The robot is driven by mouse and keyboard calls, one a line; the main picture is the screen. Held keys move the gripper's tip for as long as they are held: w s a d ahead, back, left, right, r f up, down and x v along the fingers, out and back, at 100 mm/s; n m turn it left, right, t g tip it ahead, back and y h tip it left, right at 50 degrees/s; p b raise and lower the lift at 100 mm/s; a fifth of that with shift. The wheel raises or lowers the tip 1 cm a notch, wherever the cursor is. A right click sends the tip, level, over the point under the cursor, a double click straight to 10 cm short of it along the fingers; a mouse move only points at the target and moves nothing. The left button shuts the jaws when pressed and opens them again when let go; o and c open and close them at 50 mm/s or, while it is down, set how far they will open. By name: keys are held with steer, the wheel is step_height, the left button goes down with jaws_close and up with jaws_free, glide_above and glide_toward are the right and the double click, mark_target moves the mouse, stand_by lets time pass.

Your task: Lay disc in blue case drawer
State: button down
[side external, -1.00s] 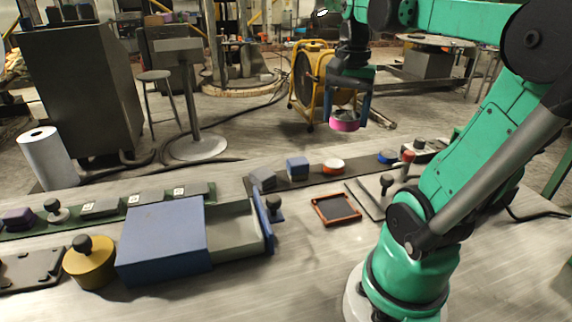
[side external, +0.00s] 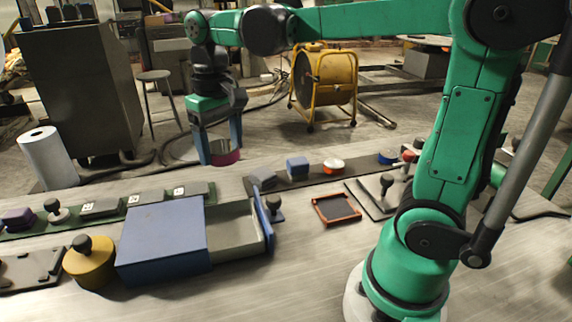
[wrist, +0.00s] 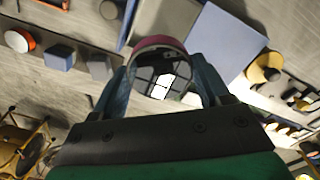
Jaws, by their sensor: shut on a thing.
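My gripper (side external: 219,150) is shut on a pink-magenta disc (side external: 226,157) and holds it in the air above the far side of the table. In the wrist view the disc (wrist: 160,66) sits between the two blue fingers, with a shiny dark face showing. The blue case (side external: 162,240) stands on the table, nearer the camera than the gripper. Its drawer (side external: 234,237) is pulled out to the right, and the visible part of its grey-green inside looks empty. In the wrist view the blue case (wrist: 233,50) shows beyond the disc.
A yellow knobbed pot (side external: 90,263) stands left of the case. A dark knob (side external: 273,203) stands by the drawer front. Grey and blue blocks (side external: 298,167) and an orange-white disc (side external: 333,165) line the back strip. An orange-rimmed tray (side external: 336,208) lies right of the drawer.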

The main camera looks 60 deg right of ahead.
mark_target(234, 232)
step_height(234, 232, down, 17)
steer(key=shift+r, duration=0.1)
stand_by(0.4)
steer(key=shift+c, duration=1.4)
jaws_free()
step_height(234, 232, up, 12)
steer(key=s+t, duration=0.1)
steer(key=t, duration=0.1)
steer(key=s+a+n+t, duration=0.1)
steer(key=s+t, duration=0.1)
steer(key=s+n+t, duration=0.1)
steer(key=t, duration=0.2)
steer(key=shift+s+a+r, duration=0.15)
steer(key=shift+s+a, duration=0.1)
steer(key=shift+a, duration=0.05)
